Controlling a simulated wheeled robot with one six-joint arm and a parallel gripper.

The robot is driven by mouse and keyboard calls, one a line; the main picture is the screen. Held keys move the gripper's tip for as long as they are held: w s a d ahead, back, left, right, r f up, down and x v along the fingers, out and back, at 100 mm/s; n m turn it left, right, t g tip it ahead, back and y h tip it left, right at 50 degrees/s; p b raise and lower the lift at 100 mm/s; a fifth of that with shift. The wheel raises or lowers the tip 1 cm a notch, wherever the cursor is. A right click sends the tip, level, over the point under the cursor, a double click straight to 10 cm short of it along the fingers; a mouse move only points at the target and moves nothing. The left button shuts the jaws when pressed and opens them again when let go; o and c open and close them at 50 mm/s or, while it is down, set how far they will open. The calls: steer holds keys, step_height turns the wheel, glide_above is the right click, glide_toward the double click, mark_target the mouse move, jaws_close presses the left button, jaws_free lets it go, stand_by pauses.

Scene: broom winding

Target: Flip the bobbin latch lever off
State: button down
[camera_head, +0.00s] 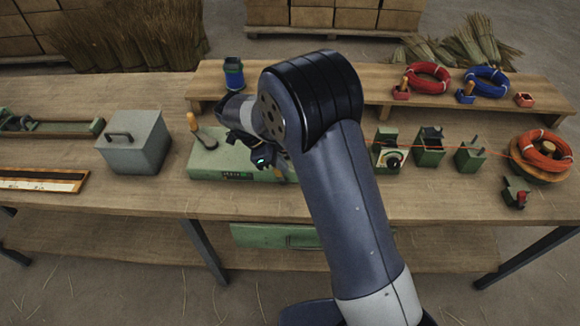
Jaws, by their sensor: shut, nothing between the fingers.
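A lever with an orange knob (192,122) stands tilted at the left end of a low green machine box (212,163) on the bench. I cannot tell for certain whether this is the bobbin latch lever. My gripper (268,160) is shut and empty, over the right part of the green box and to the right of the knob, apart from it. My arm hides the box's right end and the bench behind it. A blue bobbin (233,73) stands on the raised shelf behind. An orange wire coil (543,150) sits on a round holder at the far right.
A grey lidded box (134,142) stands left of the green machine. Several small green devices (429,146) line the right side, with a thin orange wire running past them. Red (428,78) and blue (487,82) coils lie on the shelf (545,88). The front bench strip is mostly clear.

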steer(key=shift+r+p, duration=0.15)
steer(key=shift+p, duration=0.15)
steer(key=shift+r, duration=0.7)
